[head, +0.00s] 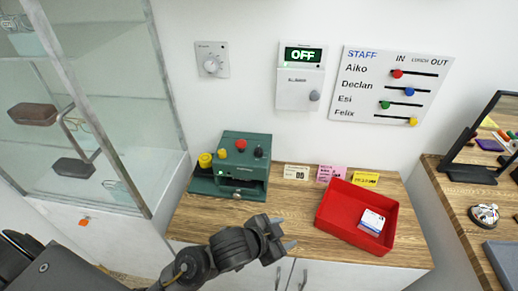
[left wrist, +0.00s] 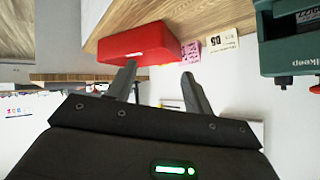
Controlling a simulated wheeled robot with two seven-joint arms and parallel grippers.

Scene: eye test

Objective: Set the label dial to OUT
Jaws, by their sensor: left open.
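A green machine (head: 229,186) stands on the left of the wooden counter. It carries a red knob (head: 241,145), a dark knob (head: 258,152) and yellow knobs (head: 205,160). I cannot tell which knob is the label dial, and its setting is not readable. Part of the machine shows at the right edge of the left wrist view (left wrist: 287,57), with the lettering "keep". My left gripper (head: 288,234) is open and empty over the counter's front edge, right of and nearer than the machine. Its fingers (left wrist: 158,72) point toward the red tray in the left wrist view. My right gripper is not in view.
A red tray (head: 328,221) with cards (head: 371,221) sits on the counter's right; small cards (head: 297,172) stand behind it. A glass cabinet (head: 150,100) stands left.

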